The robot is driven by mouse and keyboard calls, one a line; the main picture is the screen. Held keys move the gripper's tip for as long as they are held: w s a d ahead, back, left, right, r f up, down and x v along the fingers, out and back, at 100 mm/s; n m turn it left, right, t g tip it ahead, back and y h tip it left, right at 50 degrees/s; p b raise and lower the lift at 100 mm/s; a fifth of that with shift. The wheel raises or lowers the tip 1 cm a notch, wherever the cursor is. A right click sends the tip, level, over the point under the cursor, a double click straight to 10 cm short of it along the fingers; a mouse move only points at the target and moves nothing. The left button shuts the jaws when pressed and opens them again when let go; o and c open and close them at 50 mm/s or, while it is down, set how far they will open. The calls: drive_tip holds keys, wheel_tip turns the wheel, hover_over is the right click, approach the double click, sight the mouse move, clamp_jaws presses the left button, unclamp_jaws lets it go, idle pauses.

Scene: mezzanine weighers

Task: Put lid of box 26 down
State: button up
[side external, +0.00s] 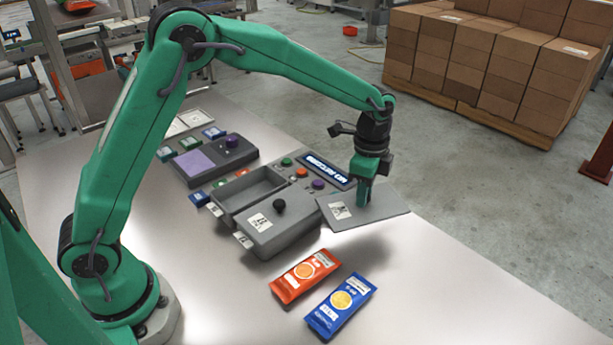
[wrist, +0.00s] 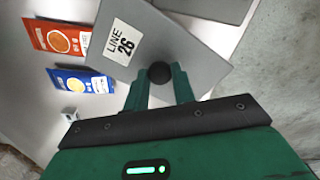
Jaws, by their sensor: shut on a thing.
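My gripper (side external: 361,196) is shut on the black knob (wrist: 160,71) of a flat grey lid (side external: 388,207). In the wrist view, the lid (wrist: 170,35) bears a white label reading LINE 26. The lid hangs in the air to the right of a grey two-bay housing, with a shadow on the table below. Its left edge overlaps the housing's right end in the side view; I cannot tell the gap. The rear bay (side external: 250,188) is uncovered and looks empty. The front bay has a lid with a black knob (side external: 279,206). Bay numbers are unreadable.
An orange pouch (side external: 305,277) and a blue pouch (side external: 340,304) lie in front of the housing. A display panel (side external: 325,173) and coloured buttons are behind it. Another unit with a purple pad (side external: 200,162) stands further left. The table's right part is clear.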

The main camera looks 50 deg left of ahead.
drive_tip(key=shift+f, duration=0.5)
drive_tip(key=o, duration=1)
drive_tip(key=shift+r, duration=0.15)
wheel_tip(320, 180, up, 13)
idle(0.6)
